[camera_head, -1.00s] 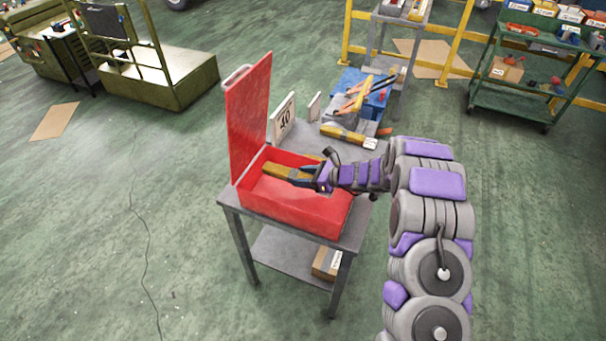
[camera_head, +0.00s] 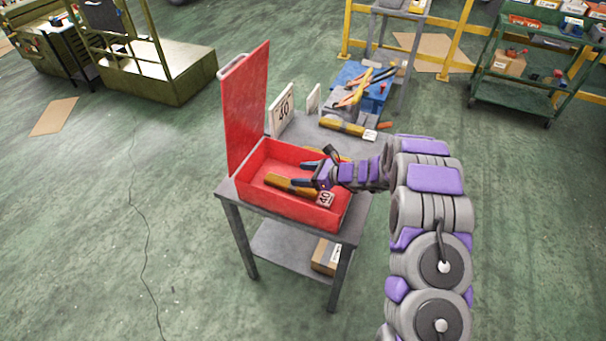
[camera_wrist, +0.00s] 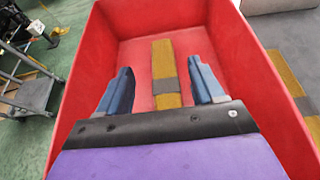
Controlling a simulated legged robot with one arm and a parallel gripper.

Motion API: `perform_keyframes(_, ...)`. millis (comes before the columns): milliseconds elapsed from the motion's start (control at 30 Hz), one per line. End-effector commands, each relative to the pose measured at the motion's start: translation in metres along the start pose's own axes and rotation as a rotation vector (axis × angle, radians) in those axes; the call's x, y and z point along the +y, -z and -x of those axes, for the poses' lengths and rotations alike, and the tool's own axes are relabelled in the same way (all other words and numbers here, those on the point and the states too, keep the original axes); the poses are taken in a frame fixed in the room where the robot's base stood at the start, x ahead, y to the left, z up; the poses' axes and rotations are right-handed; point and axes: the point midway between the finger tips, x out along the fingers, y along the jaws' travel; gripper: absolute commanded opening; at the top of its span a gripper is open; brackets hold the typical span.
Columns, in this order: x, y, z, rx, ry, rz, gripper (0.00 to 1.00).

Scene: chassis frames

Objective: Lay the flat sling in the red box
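The red box (camera_head: 262,209) stands on a grey metal table with its lid (camera_head: 245,105) upright at the left. A yellow flat sling (camera_head: 283,184) with a white "40" tag (camera_head: 325,198) lies inside the box. In the wrist view the sling (camera_wrist: 164,62), with its grey band, lies on the box floor between my fingers. My gripper (camera_head: 300,173) is open above the sling inside the box; in the wrist view its blue fingers (camera_wrist: 158,88) stand apart with gaps on both sides. My gripper partly hides the sling.
Another yellow sling (camera_head: 343,128) lies on the table behind the box. A yellow strip also shows outside the box's right wall in the wrist view (camera_wrist: 292,82). A white "40" sign (camera_head: 283,112) stands behind the lid.

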Motion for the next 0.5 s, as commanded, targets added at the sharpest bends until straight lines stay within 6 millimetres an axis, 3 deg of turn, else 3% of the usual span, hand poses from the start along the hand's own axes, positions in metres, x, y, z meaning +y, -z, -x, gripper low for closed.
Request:
perform_keyframes(133,0.0002,0.0002,-0.0008,0.001,0.000,0.000,0.81)
perform_keyframes(500,-0.0008,-0.0004,0.0083,0.001,0.002,-0.001,0.81)
